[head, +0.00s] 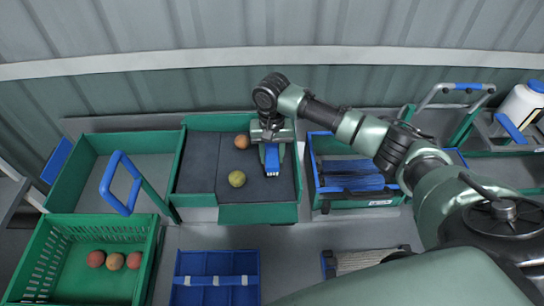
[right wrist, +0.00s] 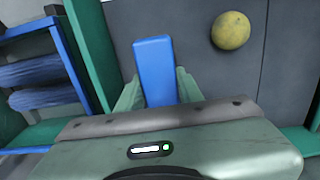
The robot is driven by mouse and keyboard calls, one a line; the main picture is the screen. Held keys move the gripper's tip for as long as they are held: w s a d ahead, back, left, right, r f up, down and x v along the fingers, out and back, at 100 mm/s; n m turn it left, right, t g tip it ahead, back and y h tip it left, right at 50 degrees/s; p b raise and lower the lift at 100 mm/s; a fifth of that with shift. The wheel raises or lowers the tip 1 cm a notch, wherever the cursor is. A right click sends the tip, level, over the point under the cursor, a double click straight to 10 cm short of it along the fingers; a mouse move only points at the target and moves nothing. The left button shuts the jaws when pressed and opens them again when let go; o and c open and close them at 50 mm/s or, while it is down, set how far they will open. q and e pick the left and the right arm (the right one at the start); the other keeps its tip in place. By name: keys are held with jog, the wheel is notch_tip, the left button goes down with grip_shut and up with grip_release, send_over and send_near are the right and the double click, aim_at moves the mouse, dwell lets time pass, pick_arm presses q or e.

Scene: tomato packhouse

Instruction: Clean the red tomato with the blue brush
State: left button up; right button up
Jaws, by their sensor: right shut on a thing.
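My right gripper (head: 272,148) is shut on the blue brush (head: 271,160) over the dark-lined green tray (head: 258,214). Pale bristles show at the brush's near end. In the right wrist view the brush (right wrist: 154,68) lies between the two green fingers. An orange-red tomato (head: 242,141) sits on the dark lining just left of my right gripper, apart from the brush. A yellow-green tomato (head: 237,179) lies nearer, left of the bristles; it also shows in the right wrist view (right wrist: 231,30). The orange-red tomato is not visible there. My left gripper is not in view.
A green crate (head: 150,245) with several reddish tomatoes stands at the front left. A blue handle (head: 103,190) rises behind it. A blue bin (head: 216,253) stands in front of the tray. A green-and-blue crate (head: 322,196) of dark blue items stands to the right.

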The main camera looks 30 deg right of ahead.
aim_at(272, 145)
jog(key=shift+w+d+b, duration=0.2)
jog(key=shift+w+d, duration=0.2)
jog(key=shift+w, duration=0.45)
jog(key=shift+w+d+b, duration=0.2)
jog(key=shift+w+d, duration=0.15)
jog(key=shift+w, duration=0.45)
jog(key=shift+s, duration=0.15)
jog(key=shift+s+a+p, duration=0.15)
jog(key=shift+s+a, duration=0.15)
jog(key=shift+s, duration=0.3)
jog(key=shift+s+a+p, duration=0.2)
jog(key=shift+s+a, duration=0.1)
jog(key=shift+s, duration=0.35)
jog(key=shift+s+a+p, duration=0.15)
jog(key=shift+s+a, duration=0.15)
jog(key=shift+s, duration=0.3)
jog(key=shift+w+d+b, duration=0.15)
jog(key=shift+w+d, duration=0.15)
jog(key=shift+w, duration=0.35)
jog(key=shift+w+d+b, duration=0.15)
jog(key=shift+w+d, duration=0.15)
jog(key=shift+w, duration=0.4)
jog(key=shift+w+d+b, duration=0.15)
jog(key=shift+w+d, duration=0.15)
jog(key=shift+w, duration=0.35)
jog(key=shift+r+p, duration=0.5)
jog(key=shift+r, duration=2.55)
jog(key=shift+f, duration=0.1)
